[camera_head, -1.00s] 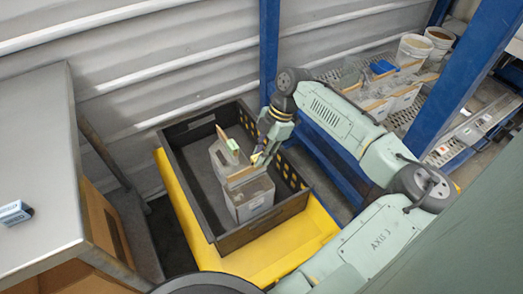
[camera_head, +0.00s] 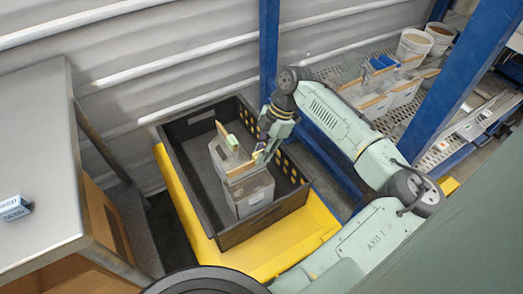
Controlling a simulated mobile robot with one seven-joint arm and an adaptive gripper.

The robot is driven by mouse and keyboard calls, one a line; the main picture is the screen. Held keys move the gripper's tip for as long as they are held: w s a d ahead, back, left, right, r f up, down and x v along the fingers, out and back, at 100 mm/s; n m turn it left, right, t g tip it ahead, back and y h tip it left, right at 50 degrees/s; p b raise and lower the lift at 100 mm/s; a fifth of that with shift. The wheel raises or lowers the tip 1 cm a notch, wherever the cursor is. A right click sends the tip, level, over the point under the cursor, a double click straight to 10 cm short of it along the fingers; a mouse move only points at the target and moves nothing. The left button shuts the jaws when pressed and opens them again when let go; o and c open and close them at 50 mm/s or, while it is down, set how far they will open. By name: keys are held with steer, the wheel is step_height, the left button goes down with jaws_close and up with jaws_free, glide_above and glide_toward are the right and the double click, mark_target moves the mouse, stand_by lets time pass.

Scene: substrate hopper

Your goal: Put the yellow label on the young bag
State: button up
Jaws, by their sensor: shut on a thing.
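A dark crate (camera_head: 262,232) holds two pale, clear bags, each with a wooden strip along its top. The rear bag (camera_head: 219,156) has a green label (camera_head: 232,140) on its strip. The front bag (camera_head: 250,196) stands closer to me. My gripper (camera_head: 259,157) is over the crate, pointing down at the far end of the front bag's strip. It is shut on a small yellowish piece, seemingly the yellow label (camera_head: 257,155). I cannot tell whether this touches the strip. The picture does not show which bag is the young one.
The crate stands on a yellow platform (camera_head: 265,268) beside a corrugated wall. A metal-topped table (camera_head: 35,130) with a small blue-and-white box (camera_head: 14,208) is at left. Blue posts (camera_head: 269,50) and a mesh shelf (camera_head: 425,140) with more bags and white buckets (camera_head: 412,46) are at right.

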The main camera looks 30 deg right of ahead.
steer(key=o, duration=0.8)
steer(key=shift+o, duration=0.5)
steer(key=o, duration=0.5)
steer(key=shift+r, duration=0.1)
steer(key=shift+r+p, duration=2.55)
steer(key=shift+r, duration=0.9)
steer(key=shift+s+f, duration=0.1)
